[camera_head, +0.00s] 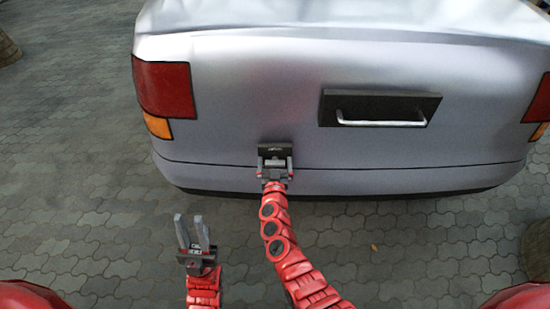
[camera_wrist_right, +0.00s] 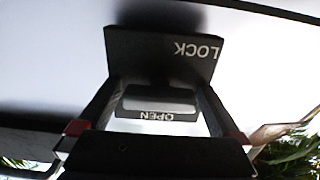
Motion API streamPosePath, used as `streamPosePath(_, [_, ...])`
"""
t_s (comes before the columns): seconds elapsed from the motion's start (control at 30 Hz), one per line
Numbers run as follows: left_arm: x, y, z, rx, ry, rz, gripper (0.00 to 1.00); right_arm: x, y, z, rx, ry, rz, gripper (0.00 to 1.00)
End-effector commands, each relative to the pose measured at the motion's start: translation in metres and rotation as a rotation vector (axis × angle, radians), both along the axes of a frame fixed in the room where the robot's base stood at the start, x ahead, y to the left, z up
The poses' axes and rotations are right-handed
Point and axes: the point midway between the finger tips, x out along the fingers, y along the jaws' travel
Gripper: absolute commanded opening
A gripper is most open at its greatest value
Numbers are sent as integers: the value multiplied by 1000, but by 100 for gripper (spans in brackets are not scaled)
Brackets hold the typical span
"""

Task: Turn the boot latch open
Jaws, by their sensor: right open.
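The boot latch (camera_head: 275,149) is a dark plate on the back of the silver car, left of the long handle. In the right wrist view the plate (camera_wrist_right: 150,50) bears the word LOCK, and a grey-black latch piece (camera_wrist_right: 158,98) with the word OPEN on its edge sits below it. My right gripper (camera_head: 275,161) is at the latch. Its two fingers (camera_wrist_right: 157,82) are spread, one on each side of the latch piece; whether they touch it I cannot tell. My left gripper (camera_head: 190,217) is open and empty over the paving, away from the car.
The car's boot panel (camera_head: 230,100) fills the upper middle. A dark mount with a silver bar handle (camera_head: 380,123) stands out to the right of the latch. A red and orange tail light (camera_head: 164,90) is at the left. Paving (camera_head: 80,180) lies clear in front and left.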

Motion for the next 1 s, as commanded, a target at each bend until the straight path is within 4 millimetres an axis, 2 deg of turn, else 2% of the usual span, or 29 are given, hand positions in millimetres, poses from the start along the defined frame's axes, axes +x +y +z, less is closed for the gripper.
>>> streamPosePath(0.27, [0,0,0,0,0,0,30,2,0,-1,0,2,0,100])
streamPosePath(0.37, [0,0,0,0,0,0,30,2,0,0,0,1,0,86])
streamPosePath(0.6, [0,0,0,0,0,0,30,2,0,0,0,1,0,42])
streamPosePath(0.7, [0,0,0,0,0,0,30,1,0,0,0,1,0,27])
streamPosePath(1.0, [0,0,-2,0,0,0,30,2,-1,-1,44,1,-1,27])
